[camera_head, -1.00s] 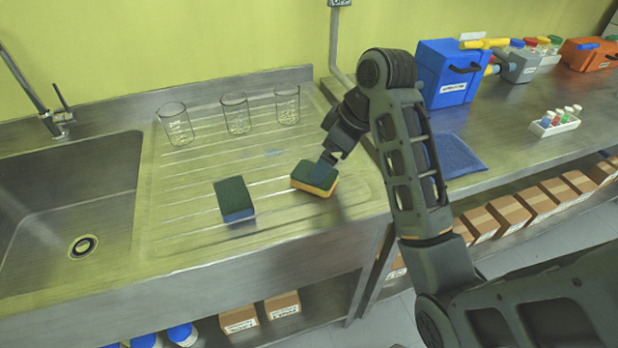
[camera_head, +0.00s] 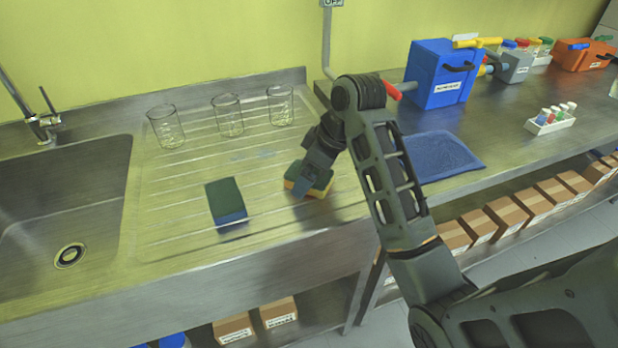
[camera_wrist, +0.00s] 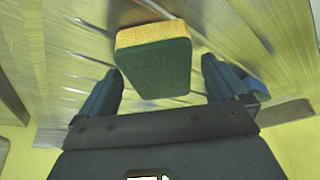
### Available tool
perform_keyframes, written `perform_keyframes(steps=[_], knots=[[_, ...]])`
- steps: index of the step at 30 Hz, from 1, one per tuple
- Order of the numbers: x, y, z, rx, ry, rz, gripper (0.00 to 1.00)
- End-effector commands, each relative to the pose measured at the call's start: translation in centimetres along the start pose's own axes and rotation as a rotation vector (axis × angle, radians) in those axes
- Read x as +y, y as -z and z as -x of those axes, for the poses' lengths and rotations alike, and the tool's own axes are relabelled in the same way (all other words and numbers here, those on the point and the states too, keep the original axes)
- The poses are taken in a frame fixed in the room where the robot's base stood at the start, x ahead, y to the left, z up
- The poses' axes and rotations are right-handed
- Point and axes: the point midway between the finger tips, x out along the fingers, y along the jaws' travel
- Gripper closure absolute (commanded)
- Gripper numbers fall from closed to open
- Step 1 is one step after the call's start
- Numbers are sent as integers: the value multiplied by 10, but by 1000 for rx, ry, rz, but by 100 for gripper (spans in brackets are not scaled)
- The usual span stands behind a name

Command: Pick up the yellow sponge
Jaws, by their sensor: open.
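The yellow sponge (camera_head: 322,184) has a dark green top and lies on the ribbed metal drainboard. In the wrist view the sponge (camera_wrist: 153,62) shows its green face and yellow side. My gripper (camera_head: 301,188) is over it in the head view and hides part of it. In the wrist view its two fingers (camera_wrist: 162,72) stand apart, one on each side of the sponge's near end, with nothing gripped. I cannot tell whether the fingers touch it. A second sponge, blue with a green top (camera_head: 226,200), lies to the left on the drainboard.
Several glass beakers (camera_head: 229,116) stand at the back of the drainboard. The sink (camera_head: 60,200) is to the left. On the right counter are a blue mat (camera_head: 442,157), a blue box (camera_head: 437,75) and a vial rack (camera_head: 550,122). The drainboard's front is clear.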

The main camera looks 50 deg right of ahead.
Motion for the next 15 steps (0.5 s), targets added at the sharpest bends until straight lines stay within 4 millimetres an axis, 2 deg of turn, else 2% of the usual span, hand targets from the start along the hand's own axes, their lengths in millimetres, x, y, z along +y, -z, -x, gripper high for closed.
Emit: perform_keyframes(steps=[15], knots=[[0, -2, -4, -1, 1, -1, 1]])
